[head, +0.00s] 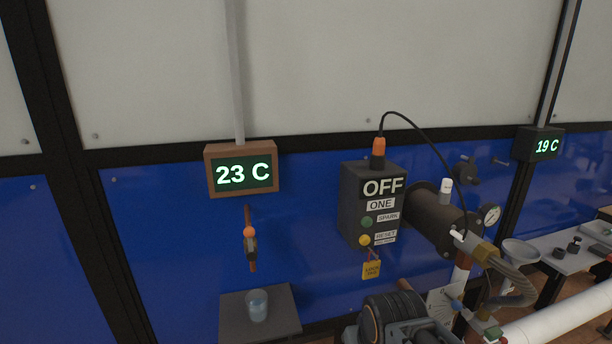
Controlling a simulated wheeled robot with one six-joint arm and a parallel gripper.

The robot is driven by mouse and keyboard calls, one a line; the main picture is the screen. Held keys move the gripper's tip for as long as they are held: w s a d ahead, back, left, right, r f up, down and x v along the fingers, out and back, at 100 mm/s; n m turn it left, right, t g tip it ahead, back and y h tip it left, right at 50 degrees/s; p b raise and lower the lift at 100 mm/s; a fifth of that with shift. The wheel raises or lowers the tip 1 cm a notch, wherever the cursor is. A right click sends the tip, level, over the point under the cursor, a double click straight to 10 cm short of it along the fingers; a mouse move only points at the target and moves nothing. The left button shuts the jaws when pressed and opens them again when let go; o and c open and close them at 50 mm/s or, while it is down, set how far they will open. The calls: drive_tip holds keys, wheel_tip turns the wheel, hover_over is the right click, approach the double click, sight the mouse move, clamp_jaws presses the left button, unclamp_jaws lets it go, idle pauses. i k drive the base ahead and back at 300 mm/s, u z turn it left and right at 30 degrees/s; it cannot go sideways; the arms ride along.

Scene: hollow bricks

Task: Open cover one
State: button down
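A dark grey control box (355,205) is fixed to the blue wall, right of centre in the head view. Its front reads OFF at the top, with a label ONE (381,205) below. Under that are a green button (367,221) by the word SPARK and a yellow button (364,240) by RESET. A yellow tag (371,270) hangs below the box. I cannot make out a separate cover or whether one is open. My gripper cannot be made out in this view.
A dark cylinder (432,220) with a gauge (491,215) stands right of the box, joined to its orange plug (378,153) by a black cable. A small shelf (240,328) holds a glass (257,305). Dark machinery (392,318) and a white tube (555,318) fill the lower right.

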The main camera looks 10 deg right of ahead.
sight(468, 175)
drive_tip(key=z, duration=0.4)
drive_tip(key=k, duration=0.55)
drive_tip(key=z, duration=0.8)
drive_tip(key=i, duration=0.75)
drive_tip(key=u, duration=0.45)
